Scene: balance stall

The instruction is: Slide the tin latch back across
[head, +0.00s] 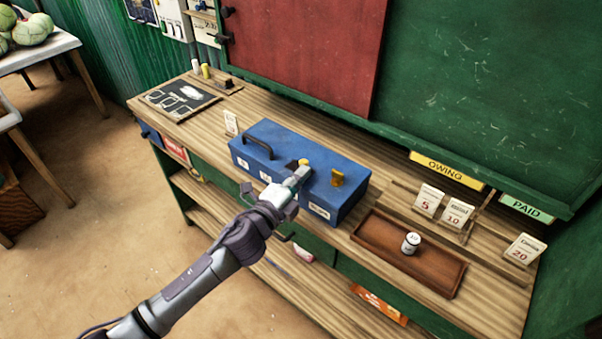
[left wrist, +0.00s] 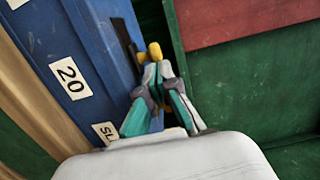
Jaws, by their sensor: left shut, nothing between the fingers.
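The blue tin (head: 275,136) sits on the wooden counter, with a dark handle (head: 257,146) on its left part. My left gripper (head: 301,173) is shut and empty, over the tin's lid. In the left wrist view, a yellow knob (left wrist: 154,50) shows just past the fingertips (left wrist: 153,70), beside a dark strip; contact is unclear. The tin's label "20" (left wrist: 70,79) also shows. My right gripper is out of view.
A brown tray (head: 440,276) with a small white pot (head: 411,243) lies right of the tin. Price cards (head: 457,213) stand behind the tray. A dark slate (head: 180,99) lies at the left. A red and green board (head: 480,90) rises behind the counter.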

